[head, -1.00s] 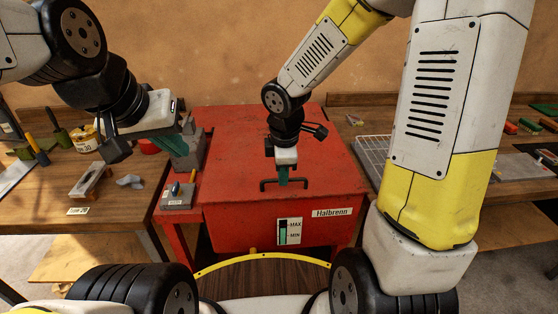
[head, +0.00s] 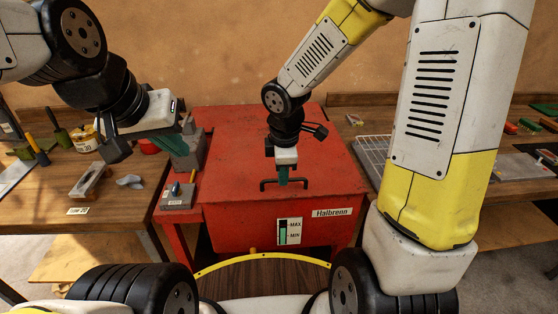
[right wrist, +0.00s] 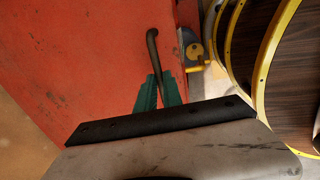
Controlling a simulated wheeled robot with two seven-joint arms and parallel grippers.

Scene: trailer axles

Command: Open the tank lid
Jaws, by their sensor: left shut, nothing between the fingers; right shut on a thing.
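The red tank (head: 265,227) stands in the middle of the head view with its flat red lid (head: 235,150) lying closed on top. A dark bar handle (head: 266,185) sits at the lid's front edge. My right gripper (head: 284,183) points down at the handle and is shut on it. In the right wrist view its green fingers (right wrist: 158,95) close around the handle (right wrist: 153,50). My left gripper (head: 185,152) is shut and empty, left of the lid, by a grey block.
A grey block (head: 200,160) and a small grey box (head: 178,196) with a screwdriver stand at the tank's left. Wooden benches (head: 130,195) flank the tank, holding tools, a can (head: 85,138) and a wire rack (head: 372,155). A label reads "Halbrenn" (head: 332,212).

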